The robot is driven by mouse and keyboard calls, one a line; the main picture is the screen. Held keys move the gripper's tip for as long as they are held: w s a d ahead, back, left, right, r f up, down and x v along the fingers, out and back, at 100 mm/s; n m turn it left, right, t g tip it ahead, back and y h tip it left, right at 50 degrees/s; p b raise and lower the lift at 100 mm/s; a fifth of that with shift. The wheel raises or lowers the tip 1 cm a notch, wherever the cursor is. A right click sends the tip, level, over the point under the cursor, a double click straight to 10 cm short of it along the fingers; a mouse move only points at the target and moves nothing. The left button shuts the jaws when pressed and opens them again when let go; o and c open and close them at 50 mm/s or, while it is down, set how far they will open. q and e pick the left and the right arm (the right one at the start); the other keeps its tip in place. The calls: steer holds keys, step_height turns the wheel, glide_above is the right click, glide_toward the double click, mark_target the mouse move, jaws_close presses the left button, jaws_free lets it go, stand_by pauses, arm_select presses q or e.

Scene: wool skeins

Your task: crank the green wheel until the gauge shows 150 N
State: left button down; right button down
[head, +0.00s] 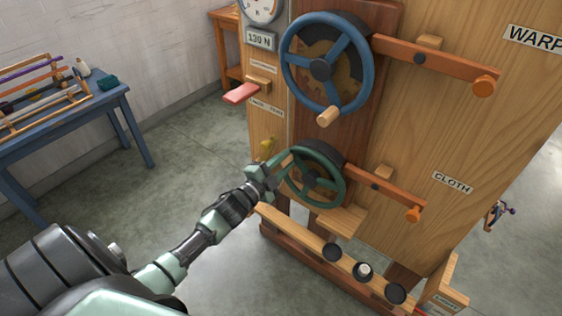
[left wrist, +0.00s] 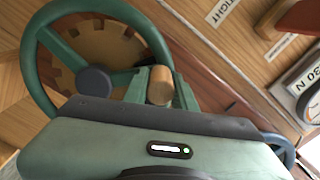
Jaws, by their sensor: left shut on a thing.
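The green wheel (head: 311,179) is mounted low on the wooden machine post; it also shows in the left wrist view (left wrist: 94,82). My left gripper (head: 273,170) is at the wheel's left rim. In the left wrist view its fingers (left wrist: 161,90) are shut around the wheel's wooden handle (left wrist: 160,83). In the head view the gripper hides this handle. The gauge is a round white dial (head: 262,7), cut off by the top edge, above a display (head: 261,39) that seems to read 130 N. My right gripper is out of view.
A blue wheel (head: 321,69) with a wooden handle sits above the green one. Orange-brown levers (head: 436,62) (head: 390,190) stick out beside both wheels. A pink-red lever (head: 241,93) juts out under the gauge. A blue table (head: 75,130) stands at the left; floor between is clear.

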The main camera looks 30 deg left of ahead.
arm_select(q)
steer(key=shift+d+r+m, duration=0.85)
steer(key=shift+d+m, duration=0.05)
steer(key=shift+m, duration=0.3)
steer(key=shift+s+d+r+m, duration=0.1)
steer(key=shift+d+r+m, duration=0.1)
steer(key=shift+d+m, duration=0.25)
steer(key=shift+s+d+r+m, duration=0.15)
steer(key=shift+d+m, duration=0.2)
steer(key=shift+m, duration=0.2)
steer(key=shift+w, duration=0.1)
steer(key=c, duration=1.3)
jaws_free()
steer(key=shift+o, duration=0.8)
steer(key=shift+d, duration=0.15)
